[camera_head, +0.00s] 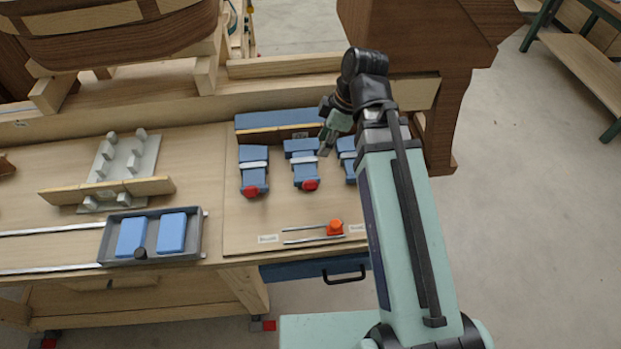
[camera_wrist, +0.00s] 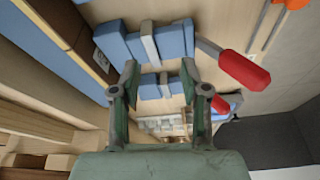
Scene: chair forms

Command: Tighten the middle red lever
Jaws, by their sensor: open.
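The middle blue clamp (camera_head: 303,165) stands on the wooden board, and its red lever (camera_head: 310,184) points to the front edge. In the wrist view, the nearer clamp at the top appears to be this one, with its red lever (camera_wrist: 243,70) slanting out to the right. My gripper (camera_head: 325,141) is above the clamp's rear right side, apart from the lever. In the wrist view, my gripper (camera_wrist: 159,64) is open with nothing between its fingers.
The left clamp (camera_head: 254,172) has a red lever too. The right clamp (camera_head: 347,158) is partly hidden by my arm. An orange piece (camera_head: 335,227) with rods lies in front. A grey tray (camera_head: 199,245) with blue blocks stands left. A backboard (camera_head: 285,135) lies behind the clamps.

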